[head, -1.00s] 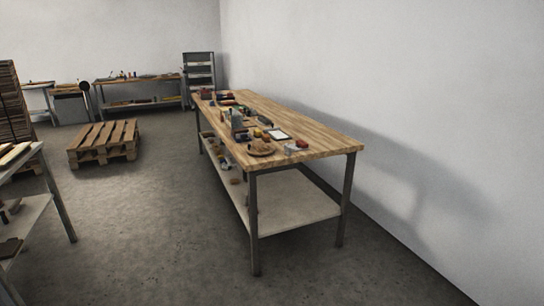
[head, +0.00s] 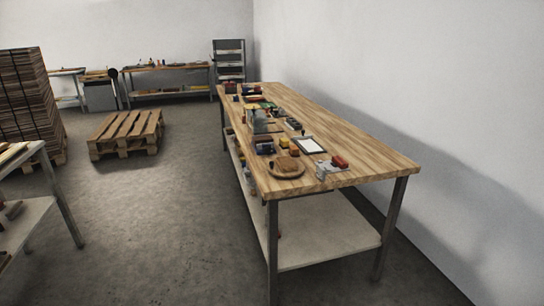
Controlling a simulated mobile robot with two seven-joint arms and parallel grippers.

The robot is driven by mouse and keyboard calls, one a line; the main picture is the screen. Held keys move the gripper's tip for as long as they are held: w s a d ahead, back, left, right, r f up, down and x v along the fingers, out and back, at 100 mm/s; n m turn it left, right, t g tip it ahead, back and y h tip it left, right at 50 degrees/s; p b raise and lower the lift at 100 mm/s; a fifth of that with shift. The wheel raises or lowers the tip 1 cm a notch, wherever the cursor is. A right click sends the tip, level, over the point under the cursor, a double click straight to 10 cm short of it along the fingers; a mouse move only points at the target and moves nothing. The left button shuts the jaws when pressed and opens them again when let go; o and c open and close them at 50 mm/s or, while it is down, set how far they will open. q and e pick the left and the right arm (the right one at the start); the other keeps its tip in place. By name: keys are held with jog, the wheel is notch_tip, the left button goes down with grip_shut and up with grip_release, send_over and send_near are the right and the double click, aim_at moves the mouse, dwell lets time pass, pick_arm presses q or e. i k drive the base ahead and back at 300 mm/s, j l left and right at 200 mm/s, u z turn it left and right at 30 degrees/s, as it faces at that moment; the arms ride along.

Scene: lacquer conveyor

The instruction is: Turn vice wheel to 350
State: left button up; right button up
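I cannot make out a vice or its wheel for certain. A dark round thing (head: 113,73) stands at the back left by a grey cabinet, too small to identify. A grey upright block (head: 257,119) stands among small items on the wooden workbench (head: 350,150), and its details are unclear. Neither of my grippers is in view.
A wooden pallet (head: 126,134) lies on the floor left of the workbench. A tall brown stack (head: 22,92) and a near-left shelf table (head: 60,205) stand further left. A back bench (head: 165,68) and grey rack (head: 229,62) line the far wall. Floor between is clear.

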aim_at(267, 151)
jog(key=i+j+z, duration=0.1)
jog(key=i+j, duration=0.15)
jog(key=i, duration=0.3)
jog(key=i+j+z, duration=0.15)
jog(key=i+j, duration=0.15)
jog(key=i, duration=0.2)
jog(key=i+j+z, duration=0.1)
jog(key=i+j, duration=0.25)
jog(key=i, duration=0.2)
